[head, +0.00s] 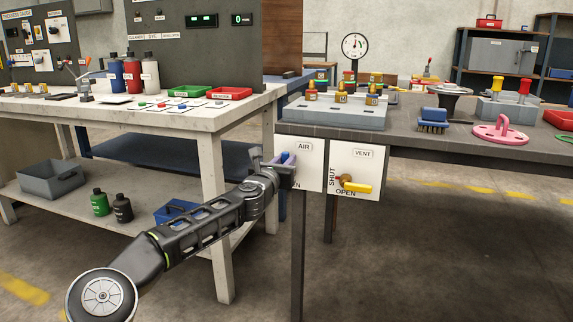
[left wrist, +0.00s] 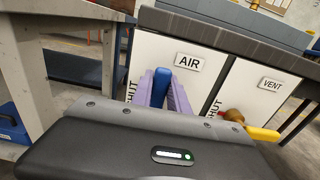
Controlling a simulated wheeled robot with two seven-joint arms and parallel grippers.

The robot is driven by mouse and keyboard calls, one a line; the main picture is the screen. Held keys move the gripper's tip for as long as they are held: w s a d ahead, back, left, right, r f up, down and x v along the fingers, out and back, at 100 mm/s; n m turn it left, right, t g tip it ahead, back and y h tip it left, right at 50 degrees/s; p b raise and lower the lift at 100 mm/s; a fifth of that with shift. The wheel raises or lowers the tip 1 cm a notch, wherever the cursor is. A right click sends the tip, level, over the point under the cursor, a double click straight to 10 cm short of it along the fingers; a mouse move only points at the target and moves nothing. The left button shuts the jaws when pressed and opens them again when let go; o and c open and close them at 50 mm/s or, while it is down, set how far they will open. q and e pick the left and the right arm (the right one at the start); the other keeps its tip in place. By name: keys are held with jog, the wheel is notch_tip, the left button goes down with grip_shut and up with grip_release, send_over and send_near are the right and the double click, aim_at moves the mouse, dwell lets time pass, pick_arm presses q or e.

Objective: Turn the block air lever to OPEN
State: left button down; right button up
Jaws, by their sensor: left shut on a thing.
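The block air lever, with a blue handle (left wrist: 162,88), is on the white AIR panel (head: 311,173) at the front of the dark bench. My left gripper (left wrist: 168,78) has its purple fingers closed around the blue handle, one on each side. In the head view the left gripper (head: 287,163) is at the left part of the AIR panel and hides most of the lever. The AIR panel's OPEN word is mostly hidden; only its end shows. In the left wrist view a SHUT word is partly visible left of the fingers. My right gripper is out of view.
The VENT panel (head: 370,165) is just right, with a yellow lever (head: 357,188) pointing right. The dark bench top (head: 420,127) overhangs both panels and carries a grey block with brass fittings (head: 335,112). A pale workbench (head: 215,128) stands close on the left.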

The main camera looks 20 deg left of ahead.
pick_arm(q)
jog(key=shift+f, duration=0.1)
jog(key=c, duration=1.3)
grip_release()
jog(key=shift+s, duration=0.1)
jog(key=s, duration=0.5)
jog(key=s+b, duration=0.1)
jog(key=s, duration=0.1)
jog(key=shift+s+a, duration=0.25)
jog(key=shift+s, duration=0.05)
